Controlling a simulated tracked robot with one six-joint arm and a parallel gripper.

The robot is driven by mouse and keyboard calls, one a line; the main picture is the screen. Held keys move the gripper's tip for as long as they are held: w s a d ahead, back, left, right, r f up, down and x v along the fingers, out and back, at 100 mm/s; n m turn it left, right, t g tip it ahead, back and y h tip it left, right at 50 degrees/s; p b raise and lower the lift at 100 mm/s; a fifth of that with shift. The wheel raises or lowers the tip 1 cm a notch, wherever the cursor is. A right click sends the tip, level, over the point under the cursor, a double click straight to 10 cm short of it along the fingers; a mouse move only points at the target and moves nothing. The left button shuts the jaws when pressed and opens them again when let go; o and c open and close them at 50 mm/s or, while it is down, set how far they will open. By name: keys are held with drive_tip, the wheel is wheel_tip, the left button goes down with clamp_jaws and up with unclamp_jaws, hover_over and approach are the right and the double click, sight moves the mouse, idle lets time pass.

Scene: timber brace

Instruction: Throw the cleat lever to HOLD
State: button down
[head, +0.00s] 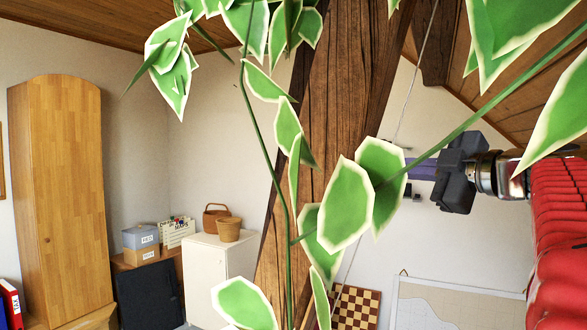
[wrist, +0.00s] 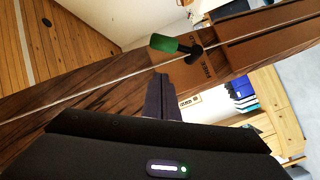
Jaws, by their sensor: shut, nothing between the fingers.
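The cleat lever, with a green grip (wrist: 170,44) and a dark pivot (wrist: 194,54), sits on a brown plate (wrist: 222,58) on the timber in the wrist view. Its grip points left in the picture. The word FREE shows on the plate near the pivot; I cannot read a HOLD mark. My gripper (wrist: 162,80) is shut and empty, its fingertips a little below the grip in the picture, apparently apart from it. In the head view my gripper (head: 394,166) reaches in from the right beside the timber, and a leaf hides its fingertips. I cannot make out the lever there.
Variegated leaves (head: 345,205) and stems hang in front of the timber brace (head: 335,100) and my arm. A thin cord (wrist: 110,85) runs along the timber past the lever. A white cabinet (head: 210,268) and a tall wooden cupboard (head: 60,190) stand at the left.

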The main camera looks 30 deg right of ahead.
drive_tip(key=w+d, duration=0.1)
drive_tip(key=w+d+f, duration=0.1)
drive_tip(key=shift+w+f, duration=0.3)
drive_tip(key=shift+w, duration=0.05)
